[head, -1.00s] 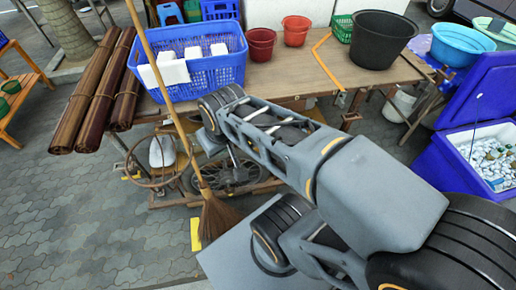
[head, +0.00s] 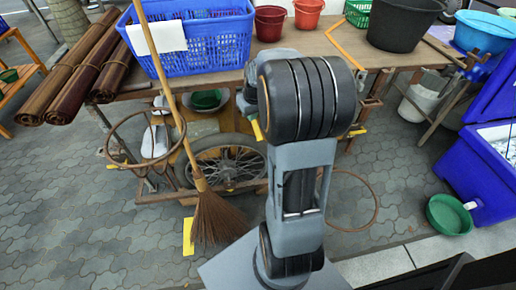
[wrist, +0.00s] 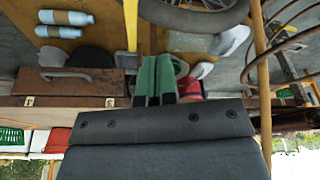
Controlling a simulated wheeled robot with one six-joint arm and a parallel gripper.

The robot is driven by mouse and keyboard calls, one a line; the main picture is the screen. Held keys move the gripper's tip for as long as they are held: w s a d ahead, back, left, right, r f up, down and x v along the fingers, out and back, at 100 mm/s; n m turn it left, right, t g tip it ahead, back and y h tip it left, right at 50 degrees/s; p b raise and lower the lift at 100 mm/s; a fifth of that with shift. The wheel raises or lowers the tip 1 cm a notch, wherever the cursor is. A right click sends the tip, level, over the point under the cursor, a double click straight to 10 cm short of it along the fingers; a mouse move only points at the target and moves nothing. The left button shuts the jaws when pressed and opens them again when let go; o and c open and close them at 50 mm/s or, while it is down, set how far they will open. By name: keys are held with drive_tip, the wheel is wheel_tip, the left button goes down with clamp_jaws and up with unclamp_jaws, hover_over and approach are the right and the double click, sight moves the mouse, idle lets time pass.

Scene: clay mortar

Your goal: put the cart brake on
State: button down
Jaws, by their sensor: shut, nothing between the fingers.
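The cart stands under and along the table edge; its spoked wheel (head: 228,165) shows left of my arm in the head view. In the wrist view the black tyre (wrist: 192,14) is at the top. A yellow bar (wrist: 131,22), perhaps the brake lever, stands just left of the tyre; I cannot tell its position. My gripper (wrist: 157,60) shows in the wrist view as two green fingers, shut and empty, below the tyre and bar, apparently apart from them. In the head view my arm hides the gripper. A yellow piece (head: 258,130) shows beside my arm.
A broom (head: 214,215) leans before the cart, its handle crossing the wheel side. A hoop (head: 120,140) hangs at left. Bottles (wrist: 66,17) show in the wrist view. A blue crate (head: 205,45) and tubs stand on the table. A green basin (head: 448,214) is at right.

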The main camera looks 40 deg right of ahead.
drive_tip(key=b, duration=0.3)
approach(259, 134)
drive_tip(key=shift+w+f, duration=0.2)
drive_tip(key=shift+f, duration=0.25)
drive_tip(key=shift+f, duration=0.1)
drive_tip(key=shift+b+x, duration=2.45)
drive_tip(key=shift+x, duration=0.95)
